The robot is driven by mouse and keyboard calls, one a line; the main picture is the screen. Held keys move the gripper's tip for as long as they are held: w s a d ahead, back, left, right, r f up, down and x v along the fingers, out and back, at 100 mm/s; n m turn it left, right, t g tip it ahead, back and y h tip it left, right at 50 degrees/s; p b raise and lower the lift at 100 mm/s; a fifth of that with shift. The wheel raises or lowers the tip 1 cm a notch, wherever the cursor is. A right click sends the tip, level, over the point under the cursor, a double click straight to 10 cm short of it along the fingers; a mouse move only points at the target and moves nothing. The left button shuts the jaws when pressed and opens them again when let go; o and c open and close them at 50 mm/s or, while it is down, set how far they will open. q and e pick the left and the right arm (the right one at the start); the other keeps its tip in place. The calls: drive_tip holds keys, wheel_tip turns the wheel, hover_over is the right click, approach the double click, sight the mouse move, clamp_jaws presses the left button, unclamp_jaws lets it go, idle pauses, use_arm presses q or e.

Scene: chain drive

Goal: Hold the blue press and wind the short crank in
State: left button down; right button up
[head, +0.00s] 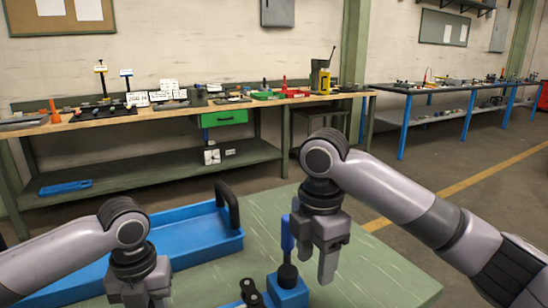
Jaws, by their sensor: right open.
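The blue press (288,293) stands at the bottom middle of the green table, cut off by the frame's lower edge. A black round part sits on it, and an upright blue handle (287,234) rises above that. A dark piece with rounded ends (250,291) lies at its left; it may be the short crank, but I cannot tell. My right gripper (318,262) is open, pointing down just right of the blue handle, with nothing seen between its fingers. My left gripper (142,298) points down at the lower left; its fingertips are out of frame.
A blue tray (205,246) with a black handle (228,206) lies on the green table (385,270), behind and between my arms. The table's right part is clear. A cluttered wooden bench (225,107) runs along the wall, and a blue-legged bench (440,91) stands at the right.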

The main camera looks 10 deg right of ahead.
drive_tip(key=w+d+n, duration=0.1)
drive_tip(key=w+n, duration=0.3)
drive_tip(key=n, duration=0.6)
wheel_tip(320, 180, up, 12)
drive_tip(key=w+a+r+m+t+y, duration=0.2)
drive_tip(key=w+a+r+m+y, duration=0.1)
drive_tip(key=a+y, duration=0.4)
drive_tip(key=shift+r+m+t, duration=0.3)
drive_tip(key=shift+r+m, duration=0.15)
drive_tip(key=shift+m, duration=0.15)
drive_tip(key=shift+s, duration=0.1)
use_arm(q)
drive_tip(key=c, duration=0.7)
unclamp_jaws()
use_arm(e)
drive_tip(key=shift+d, duration=0.1)
use_arm(q)
drive_tip(key=shift+r, duration=0.1)
